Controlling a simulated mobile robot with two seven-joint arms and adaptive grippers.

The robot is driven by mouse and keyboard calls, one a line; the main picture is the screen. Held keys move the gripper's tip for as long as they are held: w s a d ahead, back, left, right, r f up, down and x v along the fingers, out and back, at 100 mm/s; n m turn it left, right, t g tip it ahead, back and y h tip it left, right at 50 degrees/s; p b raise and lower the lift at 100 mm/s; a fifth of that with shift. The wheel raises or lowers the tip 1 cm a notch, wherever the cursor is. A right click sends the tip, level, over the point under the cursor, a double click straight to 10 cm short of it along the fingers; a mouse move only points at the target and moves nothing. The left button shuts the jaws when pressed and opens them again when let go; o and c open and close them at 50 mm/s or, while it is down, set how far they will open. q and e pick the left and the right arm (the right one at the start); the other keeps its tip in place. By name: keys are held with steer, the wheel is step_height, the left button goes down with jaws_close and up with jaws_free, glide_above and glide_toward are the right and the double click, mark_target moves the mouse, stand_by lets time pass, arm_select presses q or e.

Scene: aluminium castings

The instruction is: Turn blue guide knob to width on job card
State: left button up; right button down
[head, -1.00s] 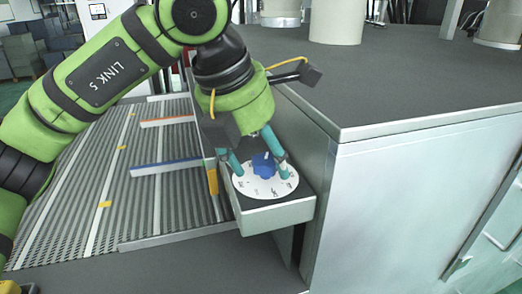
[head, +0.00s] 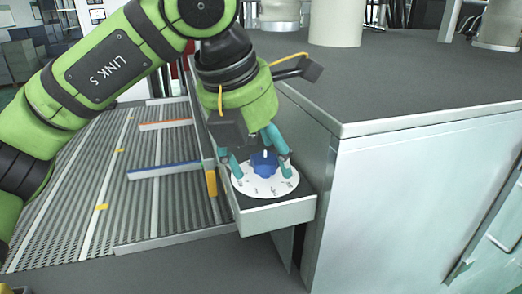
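The blue guide knob (head: 263,167) sits at the centre of a white round dial (head: 262,187) with dark markings, too small to read. A short white mark shows on top of the knob. The dial lies on a small box beside the belt. My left gripper (head: 261,170) points down over the dial, its two teal fingers apart, one on each side of the knob. Gaps show between the fingers and the knob, so it looks open and empty. My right gripper is out of view. I cannot make out a job card.
A ribbed conveyor (head: 125,195) lies to the left, with a blue-topped rail (head: 165,169) and an orange-topped rail (head: 165,124) across it. A large grey-topped cabinet (head: 420,170) stands close on the right, with pale cylinders (head: 335,22) at its back.

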arm_select(q)
steer(key=shift+r, duration=0.1)
steer(key=v, duration=1.2)
